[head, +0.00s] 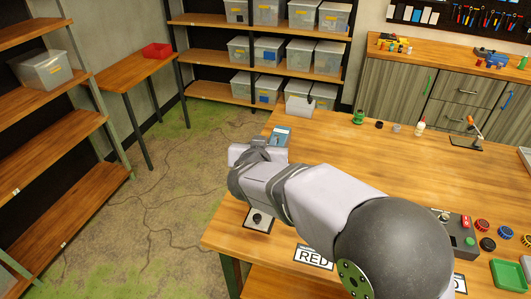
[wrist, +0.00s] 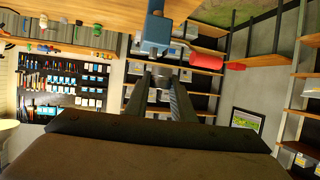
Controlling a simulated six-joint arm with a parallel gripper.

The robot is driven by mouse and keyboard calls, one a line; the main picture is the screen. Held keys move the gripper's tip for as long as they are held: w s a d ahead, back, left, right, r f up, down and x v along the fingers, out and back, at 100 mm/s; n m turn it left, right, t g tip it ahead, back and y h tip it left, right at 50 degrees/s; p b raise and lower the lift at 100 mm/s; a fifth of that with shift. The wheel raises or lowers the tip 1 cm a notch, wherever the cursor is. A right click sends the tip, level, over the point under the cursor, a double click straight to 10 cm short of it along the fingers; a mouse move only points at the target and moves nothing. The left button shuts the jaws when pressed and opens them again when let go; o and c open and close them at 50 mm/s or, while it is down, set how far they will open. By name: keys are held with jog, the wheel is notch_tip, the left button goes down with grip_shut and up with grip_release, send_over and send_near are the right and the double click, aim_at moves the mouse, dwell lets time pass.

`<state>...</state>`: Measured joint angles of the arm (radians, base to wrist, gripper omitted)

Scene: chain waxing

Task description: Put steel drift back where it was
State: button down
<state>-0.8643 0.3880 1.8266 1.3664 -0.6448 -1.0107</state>
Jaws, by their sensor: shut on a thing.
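My gripper (wrist: 162,80) is shut on a short grey metal piece, seen between the fingertips in the wrist view. It looks like the steel drift (wrist: 162,94); most of it is hidden by the fingers. In the head view my gripper (head: 260,143) is near the bench's far left edge, largely hidden by my own wrist. In the head view a blue thing (head: 281,136) shows beside my gripper at the bench edge. I cannot tell whether the drift touches it.
The wooden bench (head: 390,165) is largely clear in its middle. A green item (head: 358,118), a glue bottle (head: 420,128) and small parts stand along its back. A dark control box (head: 455,228) and several coloured caps are at the right. A RED label (head: 314,257) lies in front.

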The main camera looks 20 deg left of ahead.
jog(key=shift+r, duration=0.6)
jog(key=shift+f, duration=0.1)
jog(key=w+d+f+m+h+b, duration=0.3)
jog(key=d+f+m+h+b, duration=0.2)
jog(key=d+f+b, duration=1)
jog(key=shift+w+a+f+b, duration=0.1)
jog(key=shift+a+f+b, duration=0.2)
jog(key=shift+f, duration=1.45)
jog(key=shift+s+a+f+b, duration=0.15)
jog(key=shift+f+b, duration=0.3)
jog(key=shift+f, duration=1.3)
jog(key=shift+w+a+f+b, duration=0.15)
jog(key=shift+a+f+b, duration=0.2)
jog(key=shift+f, duration=1.4)
jog(key=shift+f, duration=0.2)
jog(key=c, duration=1.5)
grip_release()
jog(key=shift+r, duration=0.1)
